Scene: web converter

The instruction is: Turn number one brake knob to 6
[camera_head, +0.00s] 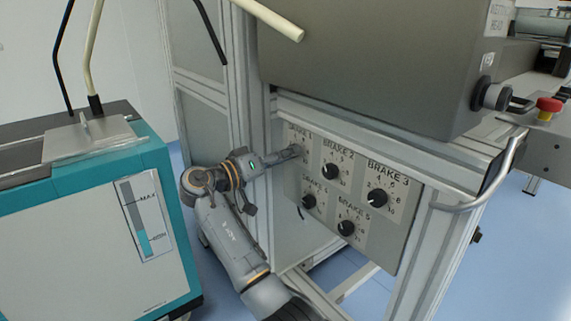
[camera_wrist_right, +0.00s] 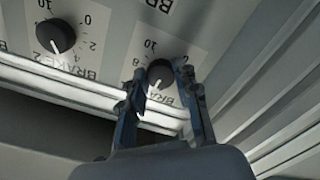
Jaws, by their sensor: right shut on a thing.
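The brake panel (camera_head: 375,235) is a grey plate with several black knobs, each with a printed number scale. The brake 1 label (camera_head: 299,133) is at the panel's upper left. My right gripper (camera_head: 297,151) reaches it from the left and hides its knob in the head view. In the right wrist view, the brake 1 knob (camera_wrist_right: 161,74) is black and round, between the two fingers of my right gripper (camera_wrist_right: 158,78), which is shut on it. Its white mark points down and slightly left there; the number it meets is hidden. My left gripper is not in view.
The brake 2 knob (camera_head: 330,171) is close on the right, and the brake 3 knob (camera_head: 377,198) farther right. Two more knobs are below. A metal handle (camera_head: 490,185) sticks out at right. A teal-and-white cabinet (camera_head: 85,235) stands at left.

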